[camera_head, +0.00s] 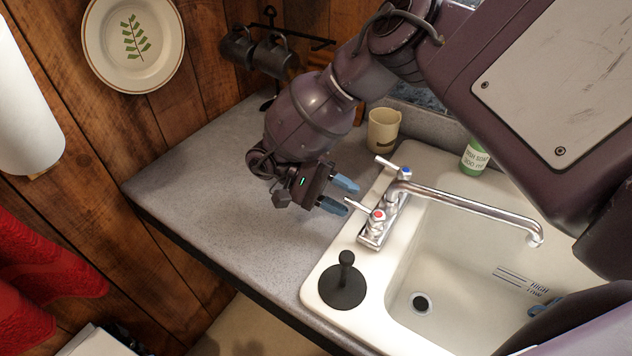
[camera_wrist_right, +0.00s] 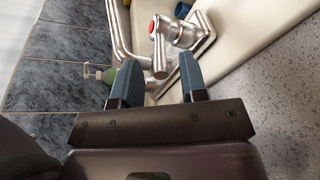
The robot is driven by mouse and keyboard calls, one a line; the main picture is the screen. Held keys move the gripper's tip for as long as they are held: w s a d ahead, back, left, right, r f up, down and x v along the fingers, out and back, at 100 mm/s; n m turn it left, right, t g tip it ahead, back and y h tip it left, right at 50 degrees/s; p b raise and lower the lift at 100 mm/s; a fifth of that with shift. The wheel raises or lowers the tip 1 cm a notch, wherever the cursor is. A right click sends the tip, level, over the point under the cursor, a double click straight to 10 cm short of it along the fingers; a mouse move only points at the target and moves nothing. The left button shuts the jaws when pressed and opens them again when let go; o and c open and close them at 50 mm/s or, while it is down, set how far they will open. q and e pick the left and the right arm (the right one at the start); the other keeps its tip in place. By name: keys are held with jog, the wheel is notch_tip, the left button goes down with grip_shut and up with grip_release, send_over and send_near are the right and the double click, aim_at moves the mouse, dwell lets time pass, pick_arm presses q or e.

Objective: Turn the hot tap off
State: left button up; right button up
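The chrome faucet stands at the sink's left rim. Its hot tap (camera_head: 378,214), marked by a red cap, has a lever pointing left toward my right gripper. The cold tap (camera_head: 405,173), with a blue cap, is just behind it. My right gripper (camera_head: 339,195) is open, its two blue fingers beside the hot lever's end. In the right wrist view, the hot tap (camera_wrist_right: 158,48) has its lever reaching into the gap between the fingers of my right gripper (camera_wrist_right: 160,80); contact cannot be told.
The spout (camera_head: 470,207) reaches over the white sink (camera_head: 450,260). A black plunger-like stopper (camera_head: 342,282) stands on the rim. A beige mug (camera_head: 383,130), green soap bottle (camera_head: 474,157) and dark mug rack (camera_head: 270,55) stand behind. The grey counter (camera_head: 200,180) is clear at left.

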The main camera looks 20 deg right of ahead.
jog(key=b+v, duration=0.1)
jog(key=v, duration=0.4)
jog(key=shift+a+f, duration=0.1)
jog(key=shift+b+v, duration=0.7)
jog(key=shift+v, duration=0.8)
